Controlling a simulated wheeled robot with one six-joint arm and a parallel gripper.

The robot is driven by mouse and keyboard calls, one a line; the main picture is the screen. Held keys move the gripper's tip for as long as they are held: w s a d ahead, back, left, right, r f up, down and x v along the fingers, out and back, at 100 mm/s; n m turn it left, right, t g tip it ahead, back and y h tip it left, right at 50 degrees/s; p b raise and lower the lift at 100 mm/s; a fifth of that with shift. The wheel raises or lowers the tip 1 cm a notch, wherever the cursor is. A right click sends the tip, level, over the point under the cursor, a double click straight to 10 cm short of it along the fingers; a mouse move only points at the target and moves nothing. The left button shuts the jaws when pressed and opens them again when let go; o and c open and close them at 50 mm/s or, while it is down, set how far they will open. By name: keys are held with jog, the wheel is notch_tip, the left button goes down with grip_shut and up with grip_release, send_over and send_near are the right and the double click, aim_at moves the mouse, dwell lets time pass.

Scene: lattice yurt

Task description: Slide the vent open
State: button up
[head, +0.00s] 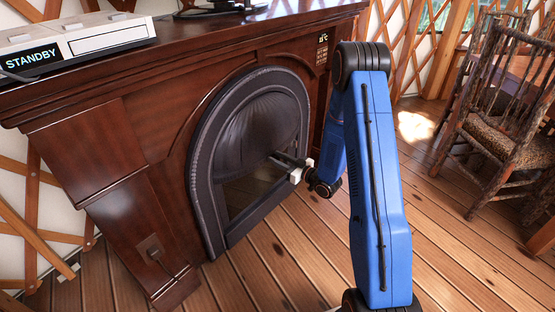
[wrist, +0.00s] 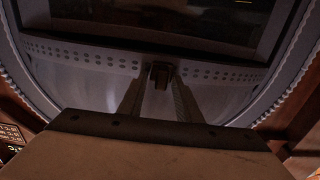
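The vent (wrist: 85,55) is a curved band with rows of small round holes, set in the arched dark door (head: 202,185) of the wooden fireplace. In the wrist view a small dark tab (wrist: 161,72) stands out from the middle of the band. My gripper (head: 276,156) reaches the door from the right. Its two fingers (wrist: 161,82) lie on either side of the tab, close together, with the tab filling the space between their tips. In the head view the tab and holes are too small or hidden to make out.
A wooden fireplace surround (head: 120,125) frames the door. A white device reading STANDBY (head: 75,42) stands on the mantel. A cord runs from an outlet (head: 151,247) at its lower left. A rustic chair (head: 500,130) stands at right. The plank floor in front is clear.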

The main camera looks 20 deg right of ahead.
aim_at(280, 148)
jog(key=shift+c, duration=0.7)
grip_shut()
jog(key=shift+w+d, duration=0.6)
jog(key=shift+d, duration=0.25)
jog(key=shift+w+d, duration=0.55)
jog(key=shift+d, duration=0.35)
jog(key=shift+w+d, duration=0.6)
jog(key=shift+d, duration=0.25)
jog(key=shift+o, duration=0.7)
grip_release()
jog(key=shift+d, duration=0.15)
jog(key=v, duration=1.7)
jog(key=shift+s, duration=0.2)
